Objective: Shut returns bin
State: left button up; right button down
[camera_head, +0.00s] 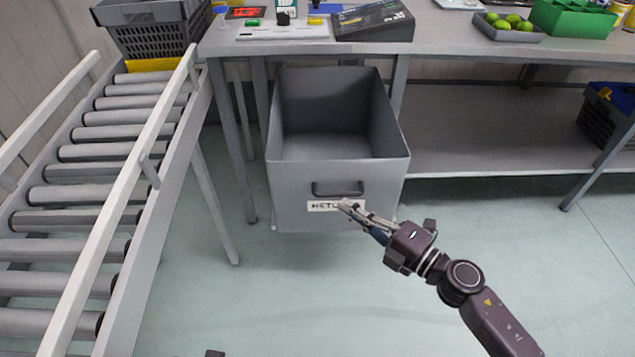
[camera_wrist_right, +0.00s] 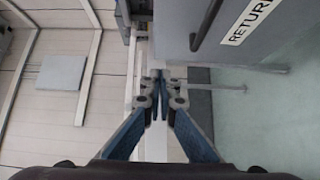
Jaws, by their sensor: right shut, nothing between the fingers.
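The returns bin (camera_head: 290,190) is a grey open-topped drawer below the workbench, pulled out toward me and seemingly empty. Its front has a dark bar handle (camera_head: 338,189) and a white label (camera_head: 322,206) that is partly covered by my right gripper. My right gripper (camera_head: 345,204) is shut and empty, with its fingertips in front of the label, just below the handle. In the right wrist view the closed fingertips (camera_wrist_right: 160,78) show beside the bin front (camera_wrist_right: 250,50); I cannot tell whether they touch it. My left gripper does not show clearly.
A roller conveyor (camera_head: 90,190) with a grey crate (camera_head: 150,30) stands at the left. The workbench (camera_head: 450,38) above holds a dark box (camera_head: 373,20), a tray of green fruit (camera_head: 508,26) and a green bin (camera_head: 572,18). The floor (camera_head: 270,300) before the bin is clear.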

send_near(305, 166)
jog(key=a, duration=0.4)
jog(key=w+b, duration=0.1)
jog(key=w, duration=0.2)
jog(key=shift+w, duration=0.3)
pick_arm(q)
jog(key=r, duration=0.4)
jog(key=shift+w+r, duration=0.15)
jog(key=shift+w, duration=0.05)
pick_arm(e)
jog(key=shift+w+a, duration=0.1)
jog(key=shift+w, duration=0.2)
jog(key=shift+r, duration=0.1)
